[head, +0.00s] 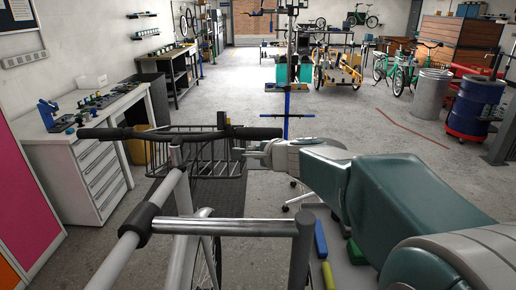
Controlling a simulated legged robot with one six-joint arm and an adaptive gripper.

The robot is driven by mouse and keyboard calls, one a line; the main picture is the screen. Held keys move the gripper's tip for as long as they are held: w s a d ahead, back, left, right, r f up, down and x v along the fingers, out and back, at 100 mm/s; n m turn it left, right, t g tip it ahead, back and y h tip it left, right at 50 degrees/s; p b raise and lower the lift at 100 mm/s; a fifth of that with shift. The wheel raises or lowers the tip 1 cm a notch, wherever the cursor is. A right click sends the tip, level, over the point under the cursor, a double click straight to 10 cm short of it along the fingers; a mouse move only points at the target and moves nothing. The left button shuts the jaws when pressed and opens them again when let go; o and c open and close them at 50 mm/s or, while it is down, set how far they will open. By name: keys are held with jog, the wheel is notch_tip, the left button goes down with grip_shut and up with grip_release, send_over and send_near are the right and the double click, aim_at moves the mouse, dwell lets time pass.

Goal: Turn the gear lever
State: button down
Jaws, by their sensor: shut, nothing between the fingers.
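A cargo bike stands just in front of me, with a black handlebar (190,133) running across the view, its grips at the left and right ends. A small dark upright part (222,121) rises from the bar right of its middle; I cannot tell whether it is the gear lever, and no lever shows clearly elsewhere. My gripper (240,154) reaches in from the right, just below the right grip (260,133). It points left, its fingers look closed and hold nothing. Whether it touches the bar is too small to tell.
The bike's wire basket (215,160) lies behind the handlebar, close to my gripper. Grey frame tubes (230,226) cross the foreground. A white workbench (85,165) with tools stands at left. Open concrete floor lies beyond.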

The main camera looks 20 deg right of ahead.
aim_at(231, 141)
jog(key=x, duration=0.9)
jog(key=shift+d, duration=0.2)
jog(key=shift+f, duration=0.1)
jog(key=shift+w+d+f, duration=0.2)
jog(key=shift+w+f, duration=0.15)
jog(key=shift+w, duration=0.25)
jog(key=shift+r, duration=0.8)
